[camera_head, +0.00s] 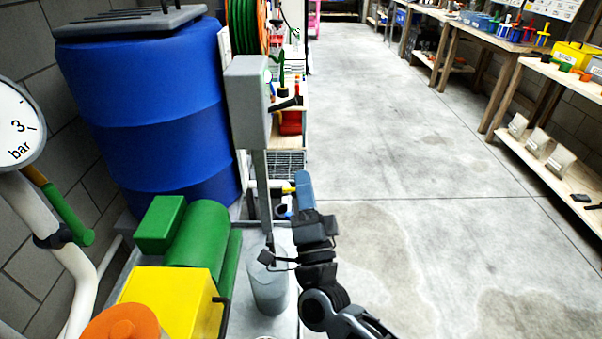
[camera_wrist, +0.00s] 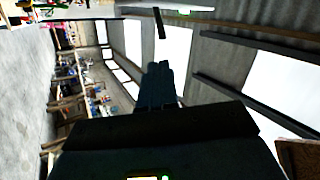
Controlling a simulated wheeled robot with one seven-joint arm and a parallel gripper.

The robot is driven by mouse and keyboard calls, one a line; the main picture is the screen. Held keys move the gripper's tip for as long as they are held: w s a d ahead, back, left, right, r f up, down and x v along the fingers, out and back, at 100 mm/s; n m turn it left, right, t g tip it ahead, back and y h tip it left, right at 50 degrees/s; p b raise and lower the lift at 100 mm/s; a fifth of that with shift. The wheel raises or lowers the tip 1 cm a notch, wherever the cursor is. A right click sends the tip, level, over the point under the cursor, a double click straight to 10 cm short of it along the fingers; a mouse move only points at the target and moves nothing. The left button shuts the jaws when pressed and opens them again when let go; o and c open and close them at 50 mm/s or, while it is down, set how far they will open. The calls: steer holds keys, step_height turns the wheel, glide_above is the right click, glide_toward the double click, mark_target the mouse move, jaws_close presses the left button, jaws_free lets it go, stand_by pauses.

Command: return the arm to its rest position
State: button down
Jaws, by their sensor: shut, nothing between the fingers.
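My arm (camera_head: 326,285) reaches up from the bottom edge of the head view, right of the grey cylinder. My gripper (camera_head: 303,180) is at its upper end, with blue-grey fingers pointing away from me. In the wrist view my gripper (camera_wrist: 158,68) shows its fingers together with nothing between them. The fingers point toward windows and ceiling beams, and the room appears turned on its side. In the head view the gripper overlaps the edge of the grey bench and the floor behind; I cannot tell its exact height.
Left of my arm stand a grey cylinder (camera_head: 268,285), a green pump (camera_head: 195,235), a yellow box (camera_head: 180,298), a grey post box (camera_head: 248,100) and a blue barrel (camera_head: 150,110). A pressure gauge (camera_head: 15,125) is far left. The concrete floor (camera_head: 390,130) is clear; workbenches line the right.

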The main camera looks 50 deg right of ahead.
steer(key=shift+f, duration=0.1)
stand_by(0.6)
steer(key=s+a+n+g+y, duration=0.1)
steer(key=s+a+n+y, duration=0.4)
steer(key=s+n, duration=0.2)
steer(key=s+a+n+g+y, duration=0.1)
steer(key=s+a+n+y, duration=0.4)
steer(key=s+n, duration=0.3)
steer(key=s+a+f+n+g+y, duration=0.1)
steer(key=s+a+n+y, duration=0.5)
steer(key=s, duration=0.7)
steer(key=shift+n+p, duration=0.35)
steer(key=shift+n, duration=0.45)
stand_by(1.2)
